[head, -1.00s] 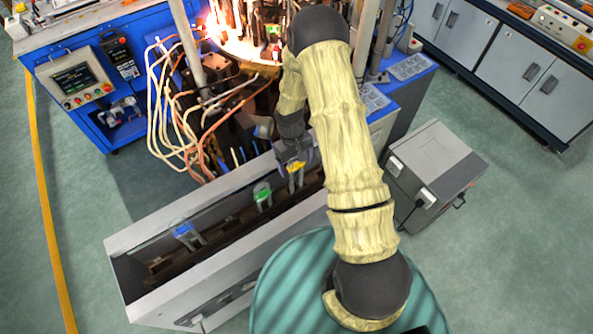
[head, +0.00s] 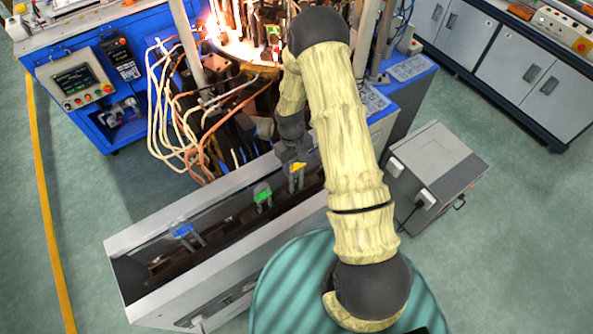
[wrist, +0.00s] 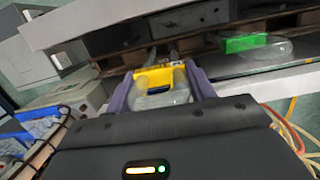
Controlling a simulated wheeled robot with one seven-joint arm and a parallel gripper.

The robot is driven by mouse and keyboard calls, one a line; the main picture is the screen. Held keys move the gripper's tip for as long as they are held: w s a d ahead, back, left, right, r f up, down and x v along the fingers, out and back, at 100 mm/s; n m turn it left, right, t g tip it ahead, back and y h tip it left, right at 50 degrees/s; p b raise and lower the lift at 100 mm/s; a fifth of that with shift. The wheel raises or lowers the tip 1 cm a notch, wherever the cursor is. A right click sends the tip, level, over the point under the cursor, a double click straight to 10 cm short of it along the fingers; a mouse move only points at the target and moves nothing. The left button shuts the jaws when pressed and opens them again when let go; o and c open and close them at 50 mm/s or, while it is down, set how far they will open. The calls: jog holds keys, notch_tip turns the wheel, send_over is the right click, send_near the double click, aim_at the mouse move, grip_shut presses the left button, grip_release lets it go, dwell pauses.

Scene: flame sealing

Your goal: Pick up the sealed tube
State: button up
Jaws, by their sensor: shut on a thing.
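A clear glass tube (wrist: 160,99) sits at a yellow holder (wrist: 158,77) in the wrist view. My gripper (wrist: 163,88) has its two purple-grey fingers on either side of the tube and is shut on it. In the head view my gripper (head: 293,160) is low over the right part of the long trough, right at the yellow holder (head: 297,168). The tube itself is too small to make out there. I see no clear gap between the trough and the holder.
The long grey trough (head: 170,222) also carries a green holder (head: 262,194) and a blue holder (head: 182,230). A green holder with a clear tube shows in the wrist view (wrist: 245,43). The lit machine with hoses (head: 160,110) stands behind, and a grey box (head: 437,155) to the right.

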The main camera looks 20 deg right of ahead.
notch_tip(320, 180, up, 10)
jog(key=b, duration=0.3)
jog(key=shift+b, duration=0.3)
dwell(0.6)
